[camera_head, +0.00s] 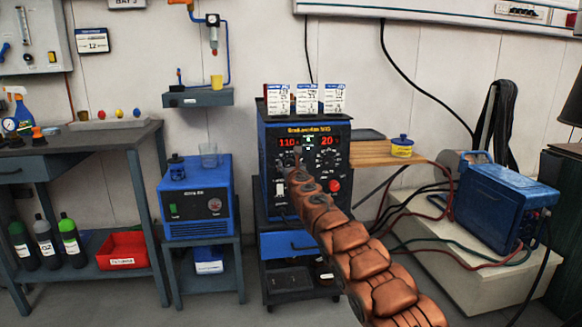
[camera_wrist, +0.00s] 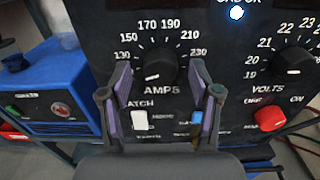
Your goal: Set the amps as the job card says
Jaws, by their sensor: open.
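The welding machine (camera_head: 307,218) is blue and black; its red display (camera_head: 287,142) reads 110 on the left and 20 on the right. Several small-print white job cards stand on top, one being the middle card (camera_head: 306,98); I cannot read their values. In the wrist view the black AMPS knob (camera_wrist: 153,62) sits within a scale showing 130 to 230. A white mark shows low on the knob; its exact setting is unclear. My gripper (camera_wrist: 162,78) is open, one finger on each side of the knob; contact cannot be told. In the head view my arm covers part of the panel.
The VOLTS knob (camera_wrist: 294,62) and a red OFF/ON switch (camera_wrist: 269,118) are to the right on the panel. A white switch (camera_wrist: 139,119) and a blue one (camera_wrist: 196,122) are below. A wooden shelf (camera_head: 372,153) stands right of the machine.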

